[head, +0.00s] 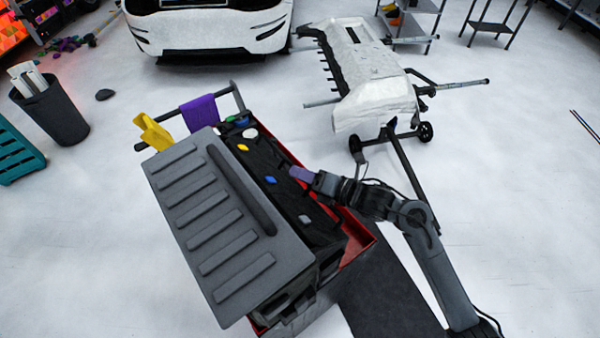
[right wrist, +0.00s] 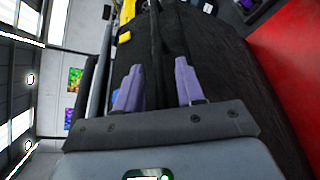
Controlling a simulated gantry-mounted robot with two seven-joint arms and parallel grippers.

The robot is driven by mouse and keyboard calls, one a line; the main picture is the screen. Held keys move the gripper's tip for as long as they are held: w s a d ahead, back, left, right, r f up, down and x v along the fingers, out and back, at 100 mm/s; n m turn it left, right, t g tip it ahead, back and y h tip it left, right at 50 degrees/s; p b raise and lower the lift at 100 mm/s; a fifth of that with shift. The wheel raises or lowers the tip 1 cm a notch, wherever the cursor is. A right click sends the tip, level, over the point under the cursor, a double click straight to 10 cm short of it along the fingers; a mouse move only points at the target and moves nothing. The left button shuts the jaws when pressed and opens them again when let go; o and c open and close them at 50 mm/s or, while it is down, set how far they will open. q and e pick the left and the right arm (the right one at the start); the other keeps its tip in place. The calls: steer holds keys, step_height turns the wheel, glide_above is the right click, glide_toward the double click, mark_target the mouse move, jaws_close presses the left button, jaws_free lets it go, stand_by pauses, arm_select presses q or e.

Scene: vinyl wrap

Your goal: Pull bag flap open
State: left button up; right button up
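A black bag (head: 285,188) rests on a red cart (head: 358,238) in the head view. A large grey ribbed panel (head: 218,225) with a rounded bar along its right side covers the bag's left part; I cannot tell for certain whether it is the flap. My right gripper (head: 300,174) is over the bag's right side, its purple fingertips near a blue item. In the right wrist view the two purple fingers (right wrist: 158,85) are apart, with a dark strip of the bag (right wrist: 160,45) showing between them. Contact with it is unclear. My left gripper is not in view.
Small coloured items, one yellow (head: 251,131) and one blue (head: 270,180), show on the bag. A purple cloth (head: 199,113) hangs on the cart's rail beside a yellow item (head: 153,132). A bumper on a stand (head: 375,95) is behind; a bin (head: 50,110) stands left.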

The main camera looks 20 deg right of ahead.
steer(key=shift+w+a+f, duration=0.1)
steer(key=shift+w+a, duration=0.3)
steer(key=shift+w, duration=0.1)
jaws_close()
stand_by(1.3)
